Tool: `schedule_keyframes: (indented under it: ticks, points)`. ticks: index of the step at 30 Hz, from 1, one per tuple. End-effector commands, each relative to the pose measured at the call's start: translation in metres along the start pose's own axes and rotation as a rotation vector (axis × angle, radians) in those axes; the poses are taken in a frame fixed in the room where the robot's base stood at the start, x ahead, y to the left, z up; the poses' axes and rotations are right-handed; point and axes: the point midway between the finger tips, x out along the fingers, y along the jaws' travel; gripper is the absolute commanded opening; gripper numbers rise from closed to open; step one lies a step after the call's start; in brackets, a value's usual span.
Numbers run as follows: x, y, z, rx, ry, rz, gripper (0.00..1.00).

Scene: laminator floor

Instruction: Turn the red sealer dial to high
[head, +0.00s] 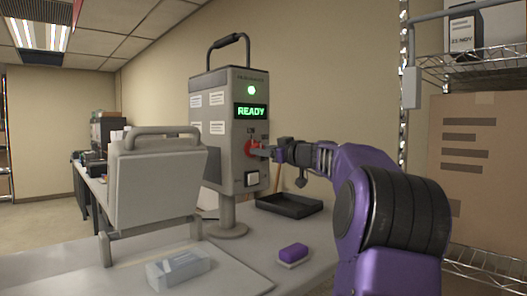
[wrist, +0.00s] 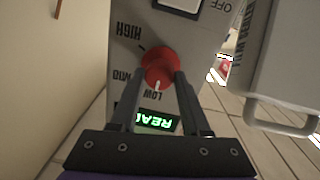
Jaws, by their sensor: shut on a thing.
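The red dial (head: 251,147) is on the front of a grey sealer box (head: 218,120) standing on a post. My gripper (head: 265,151) reaches it from the right. In the wrist view the dial (wrist: 160,63) lies between the fingertips of my gripper (wrist: 160,76), which is shut on it. The panel appears upside down there. The dial's white mark (wrist: 157,85) points toward the LOW label (wrist: 152,96). The MOD and HIGH labels are at the left, with HIGH (wrist: 129,31) farthest from LOW. The fingers partly cover the dial's sides.
The READY display (head: 251,111) is lit green, below a green lamp (head: 252,90). A grey handled machine part (head: 155,185) stands left of the sealer. A black tray (head: 290,205), a purple block (head: 293,253) and a clear box (head: 180,268) lie on the table. Wire shelving is at right.

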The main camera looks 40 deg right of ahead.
Motion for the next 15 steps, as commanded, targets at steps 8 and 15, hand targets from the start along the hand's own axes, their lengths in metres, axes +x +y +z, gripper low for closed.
schedule_keyframes:
  ticks: [8,15]
  points:
    - [0.0004,-0.0011,0.0015,0.049,-0.002,-0.002,0.00]
    - [0.0005,-0.0011,0.0026,0.197,-0.008,-0.002,0.00]
